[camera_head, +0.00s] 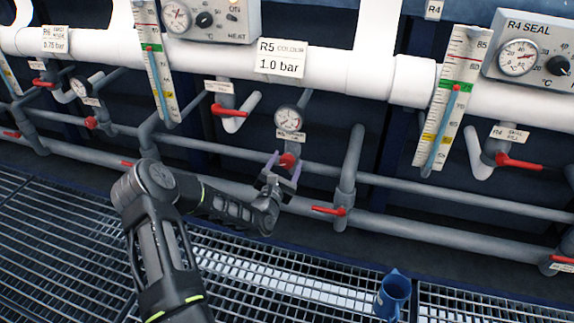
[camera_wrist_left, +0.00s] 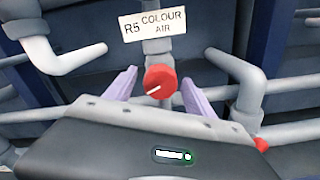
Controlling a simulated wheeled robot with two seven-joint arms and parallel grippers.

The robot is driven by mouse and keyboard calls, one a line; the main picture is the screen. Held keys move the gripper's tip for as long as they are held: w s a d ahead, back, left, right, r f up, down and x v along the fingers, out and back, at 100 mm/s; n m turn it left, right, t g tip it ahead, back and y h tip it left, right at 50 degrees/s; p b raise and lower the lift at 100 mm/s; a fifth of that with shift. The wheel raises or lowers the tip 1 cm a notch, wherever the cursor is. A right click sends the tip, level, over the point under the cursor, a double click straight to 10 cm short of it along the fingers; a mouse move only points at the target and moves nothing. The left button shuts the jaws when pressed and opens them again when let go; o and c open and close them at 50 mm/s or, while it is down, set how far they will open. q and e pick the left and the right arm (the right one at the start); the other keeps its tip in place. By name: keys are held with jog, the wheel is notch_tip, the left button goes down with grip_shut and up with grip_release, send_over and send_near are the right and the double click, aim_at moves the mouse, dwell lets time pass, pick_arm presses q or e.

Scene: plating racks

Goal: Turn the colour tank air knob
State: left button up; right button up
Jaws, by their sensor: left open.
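The colour tank air knob (camera_wrist_left: 160,80) is red and round with a white pointer line. It sits under a label (camera_wrist_left: 153,25) reading "R5 COLOUR AIR" in the left wrist view. In the head view the knob (camera_head: 288,160) is below a round pressure gauge (camera_head: 288,120). My left gripper (camera_wrist_left: 160,88) is open, its two pale purple fingers on either side of the knob. In the head view the left gripper (camera_head: 284,168) reaches the knob from below. I cannot tell whether the fingers touch it. My right gripper is not in view.
Grey pipes run around the knob, with a red-handled valve (camera_head: 329,210) to its lower right and another red lever (camera_head: 230,112) to its upper left. A blue jug (camera_head: 393,295) stands on the grating (camera_head: 470,305). A sign (camera_head: 282,60) reads "R5 COLOUR 1.0 bar".

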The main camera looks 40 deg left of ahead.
pick_arm(q)
jog(key=shift+w+a, duration=0.2)
jog(key=shift+w, duration=0.35)
jog(key=shift+c, duration=0.2)
jog(key=c, duration=1.3)
